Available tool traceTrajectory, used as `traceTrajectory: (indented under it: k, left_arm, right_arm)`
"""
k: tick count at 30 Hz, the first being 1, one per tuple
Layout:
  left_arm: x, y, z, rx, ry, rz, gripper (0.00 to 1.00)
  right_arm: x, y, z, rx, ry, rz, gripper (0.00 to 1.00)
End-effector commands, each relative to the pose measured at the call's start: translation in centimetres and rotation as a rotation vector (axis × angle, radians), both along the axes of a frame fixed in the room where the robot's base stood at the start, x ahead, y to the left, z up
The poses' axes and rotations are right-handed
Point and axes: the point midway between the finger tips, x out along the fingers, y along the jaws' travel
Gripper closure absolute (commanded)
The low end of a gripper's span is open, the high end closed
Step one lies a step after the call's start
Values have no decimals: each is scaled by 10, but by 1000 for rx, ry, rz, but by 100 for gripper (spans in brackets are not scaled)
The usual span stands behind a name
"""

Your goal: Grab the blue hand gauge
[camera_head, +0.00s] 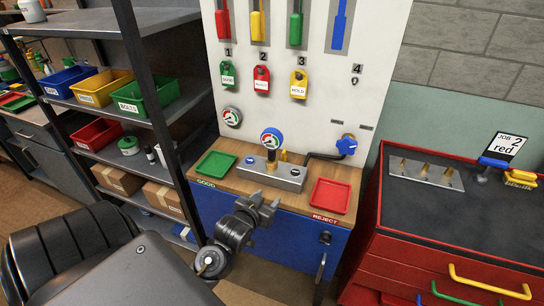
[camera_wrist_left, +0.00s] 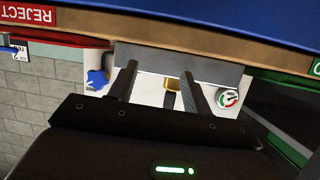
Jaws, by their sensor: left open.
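The blue hand gauge (camera_head: 271,139) has a round blue rim and a red, white and green dial. It stands upright on a grey metal block (camera_head: 285,177) on the wooden bench top. My left gripper (camera_head: 264,204) is open and empty, in front of and below the block, apart from the gauge. In the left wrist view, which is upside down, my open fingers (camera_wrist_left: 160,92) point towards the block (camera_wrist_left: 175,60) and a brass fitting (camera_wrist_left: 173,86). My right gripper is not in view.
A green tray (camera_head: 198,164) lies left of the block and a red tray (camera_head: 347,196) right of it. A second gauge (camera_head: 231,117) and a blue valve handle (camera_head: 346,145) are on the white panel. A red cabinet (camera_head: 392,238) stands at the right, shelves at the left.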

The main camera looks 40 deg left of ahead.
Motion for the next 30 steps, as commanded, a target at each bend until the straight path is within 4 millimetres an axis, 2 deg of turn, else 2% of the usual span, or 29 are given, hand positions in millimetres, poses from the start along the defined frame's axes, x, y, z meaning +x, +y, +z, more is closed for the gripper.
traceTrajectory:
  k: [1, 3, 6, 8, 14, 23, 30]
  left_arm:
    - [10, 12, 20, 10, -77, 24, 51]
    - [19, 26, 44, 21, -170, 52, 51]
    - [27, 40, 68, 36, -264, 80, 51]
    - [29, 44, 75, 41, -294, 90, 51]
    - [37, 49, 80, 45, -310, 93, 51]
    - [77, 62, 77, 44, -307, 92, 51]
    - [84, 64, 76, 44, -306, 92, 51]
  right_arm:
    - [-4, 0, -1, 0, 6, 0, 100]
    - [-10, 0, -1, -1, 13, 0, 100]
    - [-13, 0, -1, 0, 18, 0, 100]
    - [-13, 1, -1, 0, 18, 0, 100]
    - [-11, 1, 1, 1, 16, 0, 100]
    - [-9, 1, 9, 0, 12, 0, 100]
    - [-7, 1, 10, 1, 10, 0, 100]
